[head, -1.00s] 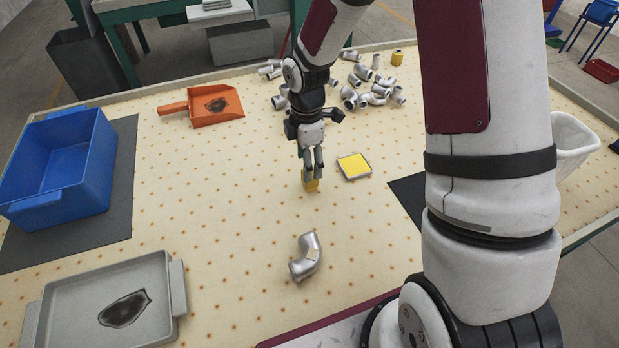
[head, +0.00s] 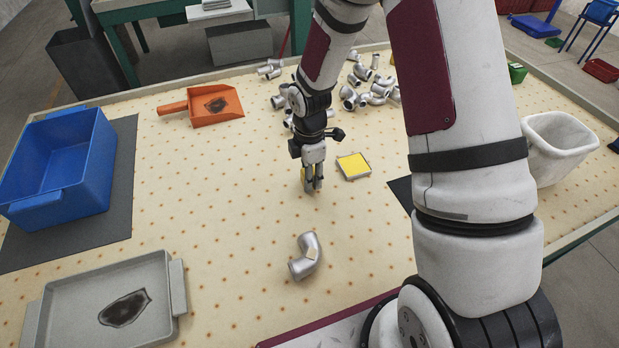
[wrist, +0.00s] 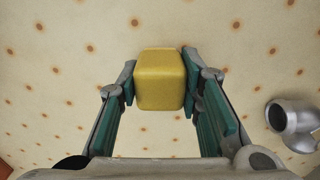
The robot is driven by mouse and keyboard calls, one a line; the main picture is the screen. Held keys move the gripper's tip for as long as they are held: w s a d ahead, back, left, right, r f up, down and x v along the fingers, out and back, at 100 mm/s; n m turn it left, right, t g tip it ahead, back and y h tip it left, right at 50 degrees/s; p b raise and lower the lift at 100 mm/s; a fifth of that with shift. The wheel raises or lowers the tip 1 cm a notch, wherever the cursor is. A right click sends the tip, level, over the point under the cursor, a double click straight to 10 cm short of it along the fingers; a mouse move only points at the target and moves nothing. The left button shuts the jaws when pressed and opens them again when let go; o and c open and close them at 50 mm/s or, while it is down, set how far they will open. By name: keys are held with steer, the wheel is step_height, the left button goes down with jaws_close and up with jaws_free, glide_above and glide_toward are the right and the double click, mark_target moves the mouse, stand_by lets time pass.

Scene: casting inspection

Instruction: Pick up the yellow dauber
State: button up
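The yellow dauber (wrist: 160,80) shows as a rounded yellow block between the two green-padded fingers of my gripper (wrist: 160,88) in the wrist view. The pads touch or nearly touch both its sides, and the gripper looks shut on it. In the head view my gripper (head: 312,185) points down at the middle of the table. Its fingers hide most of the dauber, with only a sliver of yellow showing. I cannot tell whether the dauber still rests on the table.
A square yellow pad (head: 354,165) lies just right of the gripper. A metal elbow (head: 305,256) lies nearer, and several castings (head: 372,92) lie behind. A blue bin (head: 62,165), orange scoop (head: 215,106), grey tray (head: 90,285) and white bin (head: 560,145) surround clear tabletop.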

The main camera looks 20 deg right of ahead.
steer(key=shift+c, duration=0.5)
steer(key=shift+r, duration=0.55)
steer(key=r, duration=0.1)
steer(key=s+r, duration=0.1)
steer(key=shift+r, duration=0.3)
steer(key=s, duration=0.5)
steer(key=s+r, duration=0.1)
steer(key=s, duration=0.4)
steer(key=s+p, duration=0.1)
steer(key=s, duration=0.4)
steer(key=shift+r, duration=0.2)
steer(key=o, duration=0.5)
steer(key=shift+c, duration=1.4)
